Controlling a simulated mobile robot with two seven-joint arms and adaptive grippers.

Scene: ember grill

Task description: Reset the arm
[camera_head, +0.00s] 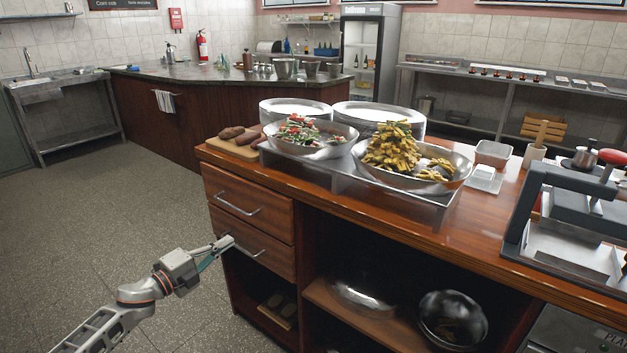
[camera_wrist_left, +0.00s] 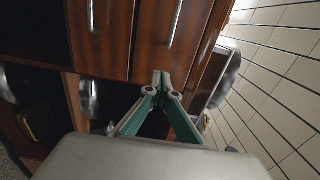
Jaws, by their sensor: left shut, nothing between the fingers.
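My left arm comes in from the lower left in the head view. Its gripper (camera_head: 226,242) is shut and empty, close to the left front edge of the wooden counter's drawers. In the left wrist view the gripper's fingertips (camera_wrist_left: 162,78) are together, with the drawer fronts behind them. The upper drawer (camera_head: 247,200) and the lower drawer (camera_head: 252,243) look closed, each with a metal bar handle. I cannot tell whether the fingertips touch the drawer front. My right gripper is not in view.
The wooden counter (camera_head: 330,207) carries a fries bowl (camera_head: 455,183), a salad bowl (camera_head: 345,150) and a press grill (camera_head: 560,225) at right. Open shelves below hold a metal lid (camera_head: 362,291) and a dark bowl (camera_head: 452,318). The speckled floor (camera_head: 110,210) at left is clear.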

